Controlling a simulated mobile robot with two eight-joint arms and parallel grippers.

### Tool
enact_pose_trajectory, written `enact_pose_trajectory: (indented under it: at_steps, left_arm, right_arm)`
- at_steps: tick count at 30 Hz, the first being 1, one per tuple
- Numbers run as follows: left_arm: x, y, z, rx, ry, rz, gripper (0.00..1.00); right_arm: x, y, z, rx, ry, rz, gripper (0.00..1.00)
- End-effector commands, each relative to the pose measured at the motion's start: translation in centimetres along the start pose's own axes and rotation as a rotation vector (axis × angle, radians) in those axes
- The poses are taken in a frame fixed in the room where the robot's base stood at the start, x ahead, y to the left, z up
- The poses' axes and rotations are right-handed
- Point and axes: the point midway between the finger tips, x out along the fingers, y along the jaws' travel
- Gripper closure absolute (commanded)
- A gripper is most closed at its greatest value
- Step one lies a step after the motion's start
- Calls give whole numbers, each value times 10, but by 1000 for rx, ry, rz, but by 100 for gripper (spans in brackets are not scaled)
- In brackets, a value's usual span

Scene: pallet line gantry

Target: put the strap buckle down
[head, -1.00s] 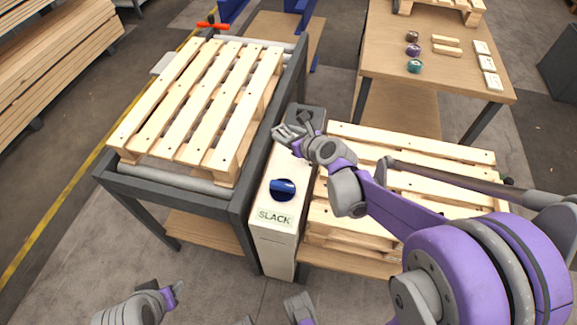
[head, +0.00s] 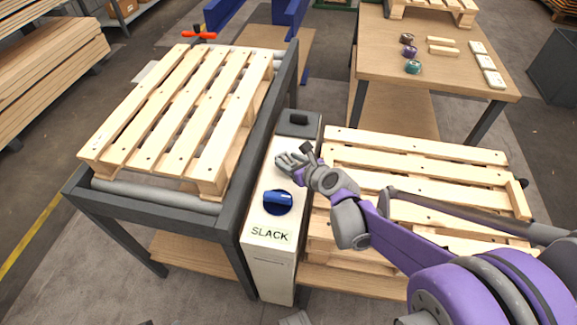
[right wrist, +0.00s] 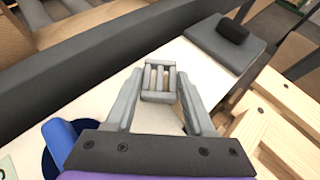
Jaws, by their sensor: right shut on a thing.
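The strap buckle (right wrist: 158,82) is a small grey frame with crossbars, seen in the right wrist view. My right gripper (right wrist: 158,95) is shut on it, with a finger on each side. In the head view my right gripper (head: 284,160) is over the white top of the narrow cabinet marked SLACK (head: 262,222), between the blue knob and the dark pad. The buckle is too small to make out clearly there. I cannot tell whether it touches the white top. My left gripper is not in view.
The blue knob (head: 278,201) is on the near part of the cabinet top, and a dark pad with a black block (head: 299,121) is at its far end. A roller stand with a pallet (head: 185,110) is left; stacked pallets (head: 420,160) are right.

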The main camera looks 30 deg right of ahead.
Motion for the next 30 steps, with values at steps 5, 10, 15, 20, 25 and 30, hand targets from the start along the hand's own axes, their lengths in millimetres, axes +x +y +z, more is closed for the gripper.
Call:
enact_pose_trajectory:
  at_steps: [5,10,15,20,25,30]
  left_arm:
    - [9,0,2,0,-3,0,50]
    - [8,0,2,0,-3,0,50]
    - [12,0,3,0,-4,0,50]
    - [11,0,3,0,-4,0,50]
    - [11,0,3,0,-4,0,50]
    - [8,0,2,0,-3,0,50]
  right_arm:
    - [9,0,-17,0,0,0,100]
    - [8,0,-15,0,0,0,100]
    - [11,0,-20,0,0,0,100]
    - [10,0,-19,0,0,0,17]
    - [10,0,-19,0,0,0,16]
    - [9,0,-16,0,0,0,16]
